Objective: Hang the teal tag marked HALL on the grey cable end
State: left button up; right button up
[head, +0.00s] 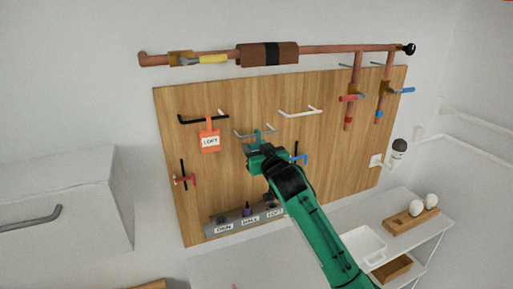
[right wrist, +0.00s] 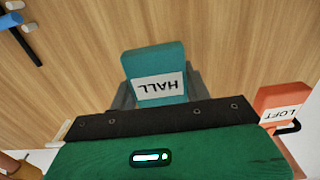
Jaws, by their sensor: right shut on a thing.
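The teal tag marked HALL (right wrist: 155,75) is held between the fingers of my right gripper (right wrist: 155,98), its lettering upside down in the right wrist view. In the head view the right gripper (head: 255,149) is at the middle of the wooden board, just below the grey cable end (head: 250,133). A teal piece of the tag (head: 259,137) shows up against the grey cable end. I cannot tell whether the tag is around it or only in front of it. My left gripper is not in view.
An orange LOFT tag (head: 210,141) hangs on the black cable end (head: 197,120) to the left. A white cable end (head: 299,113) is at the upper right. Copper pipe (head: 330,49) runs above the wooden board (head: 180,100). A labelled grey rail (head: 238,224) is below.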

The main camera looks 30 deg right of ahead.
jog(key=o, duration=1)
jog(key=shift+o, duration=0.2)
jog(key=shift+s, duration=0.1)
